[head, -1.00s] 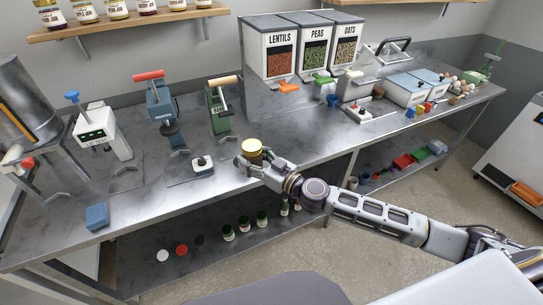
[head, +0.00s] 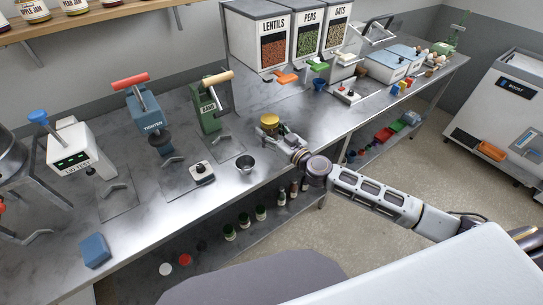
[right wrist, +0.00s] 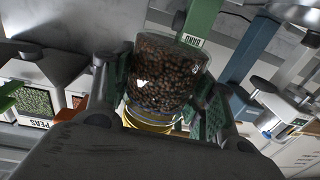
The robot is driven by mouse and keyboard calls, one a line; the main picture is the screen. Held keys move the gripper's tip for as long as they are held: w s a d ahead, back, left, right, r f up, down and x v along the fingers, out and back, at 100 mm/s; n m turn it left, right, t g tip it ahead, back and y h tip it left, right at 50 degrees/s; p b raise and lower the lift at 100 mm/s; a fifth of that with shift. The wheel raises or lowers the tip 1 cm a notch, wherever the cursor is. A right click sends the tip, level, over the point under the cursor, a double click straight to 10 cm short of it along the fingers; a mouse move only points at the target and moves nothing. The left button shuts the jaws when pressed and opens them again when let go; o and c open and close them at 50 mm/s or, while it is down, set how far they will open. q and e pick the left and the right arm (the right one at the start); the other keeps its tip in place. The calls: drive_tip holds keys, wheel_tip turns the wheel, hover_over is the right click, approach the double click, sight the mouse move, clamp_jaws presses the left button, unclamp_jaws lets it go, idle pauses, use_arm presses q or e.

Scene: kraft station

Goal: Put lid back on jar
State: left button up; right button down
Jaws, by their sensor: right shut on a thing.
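My right gripper (head: 268,133) is shut on a clear jar (right wrist: 168,75) above the bench, near its front edge. The jar is filled with dark brown beans, and the gripper's green pads press on its two sides in the right wrist view. A yellow lid (head: 269,120) shows at the jar's top in the head view. In the right wrist view, which is upside down, its gold rim (right wrist: 150,120) shows at the lower end of the jar, partly hidden by the gripper. I cannot tell how tightly it sits. My left gripper is not in view.
A small metal cup (head: 245,164) stands left of my gripper. The green BAND press (head: 211,110), blue TIGHTEN press (head: 150,120) and white test device (head: 80,150) stand further left. LENTILS, PEAS and OATS dispensers (head: 273,20) stand behind. Loose lids (head: 185,260) and several jars lie below.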

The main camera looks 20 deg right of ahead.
drive_tip(key=shift+w+d+m+h, duration=0.3)
drive_tip(key=shift+w+d+h, duration=0.05)
drive_tip(key=shift+w+h, duration=0.1)
drive_tip(key=shift+s+d, duration=0.1)
drive_tip(key=shift+d, duration=0.15)
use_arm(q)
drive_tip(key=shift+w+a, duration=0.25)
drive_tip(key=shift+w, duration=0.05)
use_arm(e)
drive_tip(key=shift+a, duration=0.1)
drive_tip(key=shift+f, duration=0.1)
drive_tip(key=shift+f+b, duration=1.6)
drive_tip(key=shift+f, duration=1.15)
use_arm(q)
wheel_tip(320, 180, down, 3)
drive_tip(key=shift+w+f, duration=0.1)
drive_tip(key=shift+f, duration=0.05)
use_arm(e)
drive_tip(key=shift+f, duration=0.1)
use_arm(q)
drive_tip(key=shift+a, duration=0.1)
